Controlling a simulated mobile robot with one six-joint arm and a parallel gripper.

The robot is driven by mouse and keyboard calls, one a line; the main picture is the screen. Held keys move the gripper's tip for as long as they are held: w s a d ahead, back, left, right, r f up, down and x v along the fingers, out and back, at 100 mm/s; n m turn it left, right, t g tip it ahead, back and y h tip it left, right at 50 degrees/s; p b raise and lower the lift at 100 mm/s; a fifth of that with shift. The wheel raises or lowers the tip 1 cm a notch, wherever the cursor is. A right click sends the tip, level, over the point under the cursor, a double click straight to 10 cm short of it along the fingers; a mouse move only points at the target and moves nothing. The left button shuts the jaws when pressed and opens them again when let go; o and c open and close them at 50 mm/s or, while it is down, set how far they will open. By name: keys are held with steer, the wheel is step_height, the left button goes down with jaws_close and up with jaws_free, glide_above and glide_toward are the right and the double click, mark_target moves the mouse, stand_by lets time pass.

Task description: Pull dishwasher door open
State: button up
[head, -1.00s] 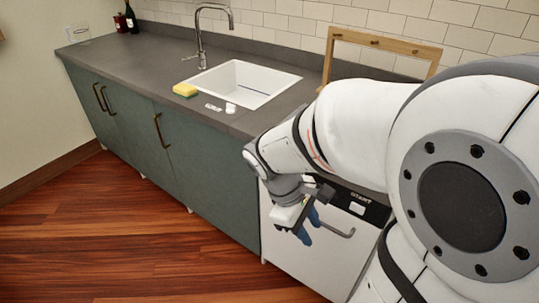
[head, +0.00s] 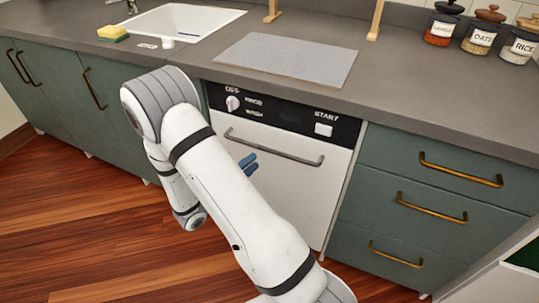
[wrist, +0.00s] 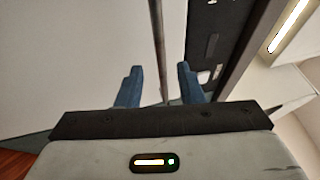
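The dishwasher door (head: 312,184) is a white panel under a black control strip (head: 285,115), and it looks closed. A grey horizontal bar handle (head: 285,153) crosses its upper part. My gripper (head: 249,163) has blue fingers, which show just below the handle in front of the door; my arm hides the rest of it. In the wrist view my gripper (wrist: 159,82) is open, with a gap between the fingers. The handle (wrist: 158,45) runs lengthwise in the picture and lines up with that gap. I cannot tell whether either finger touches it.
Green drawers (head: 425,205) with brass handles stand right of the dishwasher, and green cabinets (head: 100,105) stand left. The grey counter (head: 415,110) above holds a sink (head: 190,22), a sponge (head: 113,33), a grey mat (head: 287,59) and jars (head: 478,37). Wooden floor (head: 80,220) is clear at left.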

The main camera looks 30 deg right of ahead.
mark_target(269, 150)
steer(key=b+x, duration=0.1)
steer(key=x, duration=0.6)
steer(key=shift+d, duration=0.25)
steer(key=shift+c, duration=0.4)
jaws_close()
steer(key=shift+d, duration=0.1)
